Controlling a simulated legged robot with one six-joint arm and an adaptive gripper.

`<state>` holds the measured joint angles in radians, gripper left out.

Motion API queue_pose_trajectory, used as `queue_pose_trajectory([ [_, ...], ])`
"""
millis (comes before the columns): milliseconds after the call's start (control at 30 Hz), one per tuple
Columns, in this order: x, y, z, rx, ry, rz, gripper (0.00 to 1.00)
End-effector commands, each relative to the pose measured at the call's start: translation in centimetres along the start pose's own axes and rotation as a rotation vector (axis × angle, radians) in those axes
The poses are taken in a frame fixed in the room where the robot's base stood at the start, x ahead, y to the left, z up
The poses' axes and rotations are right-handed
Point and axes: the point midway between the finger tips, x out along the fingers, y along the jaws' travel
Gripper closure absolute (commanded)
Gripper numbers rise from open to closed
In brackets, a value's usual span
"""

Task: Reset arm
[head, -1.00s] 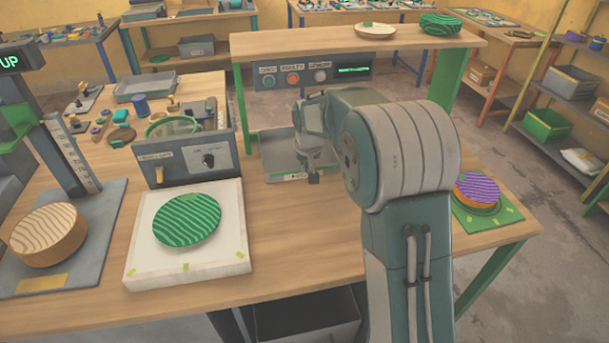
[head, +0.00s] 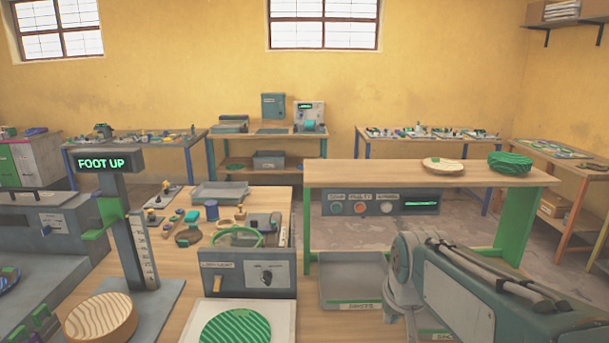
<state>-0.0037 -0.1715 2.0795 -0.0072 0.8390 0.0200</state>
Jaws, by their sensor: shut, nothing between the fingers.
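My arm (head: 445,288) lies folded low at the right of the head view, with its teal joint and pale links in front of the bench. A grey wrist part shows at its left side, but my gripper's fingers are hidden behind the arm or below the frame. No object shows held by the arm.
A green ridged disc (head: 235,328) sits on a white pad (head: 289,318) at the bottom. A wooden disc (head: 101,317) lies on the FOOT UP press at left. A grey tray (head: 350,270) is left of my arm.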

Motion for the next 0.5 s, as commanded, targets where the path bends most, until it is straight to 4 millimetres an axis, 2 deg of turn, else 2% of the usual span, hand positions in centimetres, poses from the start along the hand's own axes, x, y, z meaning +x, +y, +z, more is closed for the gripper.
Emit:
queue_pose_trajectory([
  [33,-1.2,0.0,1.5,-0.001,0.015,0.0,1.0],
  [200,-3.9,0.1,6.4,-0.004,0.044,-0.002,1.0],
  [400,-5.5,0.2,12.3,-0.008,0.078,-0.003,1.0],
  [500,-5.7,0.2,14.4,-0.01,0.09,-0.004,1.0],
])
